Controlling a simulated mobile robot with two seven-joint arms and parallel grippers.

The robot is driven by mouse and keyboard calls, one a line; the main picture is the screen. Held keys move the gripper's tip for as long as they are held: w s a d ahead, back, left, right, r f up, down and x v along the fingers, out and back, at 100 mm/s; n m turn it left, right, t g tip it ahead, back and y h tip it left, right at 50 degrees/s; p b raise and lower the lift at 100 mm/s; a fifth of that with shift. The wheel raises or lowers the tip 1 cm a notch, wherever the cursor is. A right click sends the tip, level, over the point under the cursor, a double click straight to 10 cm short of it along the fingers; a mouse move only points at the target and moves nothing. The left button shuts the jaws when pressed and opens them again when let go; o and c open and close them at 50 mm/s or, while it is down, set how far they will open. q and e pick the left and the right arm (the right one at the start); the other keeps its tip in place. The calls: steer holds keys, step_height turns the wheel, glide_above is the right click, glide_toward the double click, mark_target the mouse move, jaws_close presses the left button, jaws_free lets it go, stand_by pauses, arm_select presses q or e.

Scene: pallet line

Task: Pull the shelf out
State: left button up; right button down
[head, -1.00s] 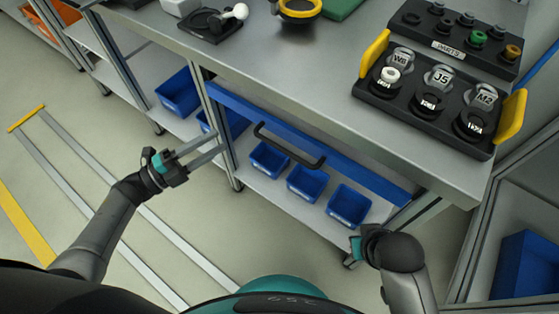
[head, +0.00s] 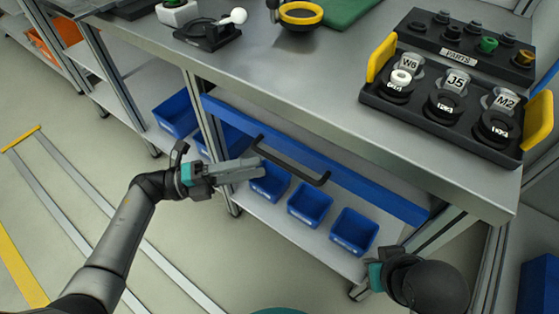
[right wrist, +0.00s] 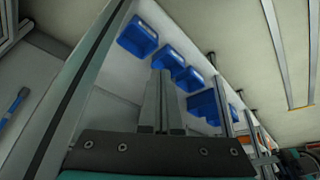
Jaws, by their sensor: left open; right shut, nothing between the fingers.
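The shelf (head: 375,193) has a long blue front under the grey workbench top. A black bar handle (head: 290,165) stands out from that front. My left gripper (head: 258,170) is open, with its fingers reaching to the right, close to the handle's left end. I cannot tell whether they touch it or have the bar between them. My right gripper (right wrist: 164,78) is shut and empty in the right wrist view. In the head view its fingers are mostly hidden, low at the right, near the bench leg and away from the handle.
Several blue bins (head: 310,203) sit on the lower shelf below the blue front. On the bench top (head: 300,75) stand a black tray with yellow handles (head: 425,115), a parts rack (head: 465,50) and a black scale-like device (head: 210,35). Open floor lies at the left.

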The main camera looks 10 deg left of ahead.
mark_target(279, 161)
arm_select(q)
steer(key=x, duration=0.6)
steer(key=shift+d+b, duration=0.1)
steer(key=shift+b, duration=0.25)
steer(key=shift+c, duration=0.2)
jaws_close()
stand_by(0.9)
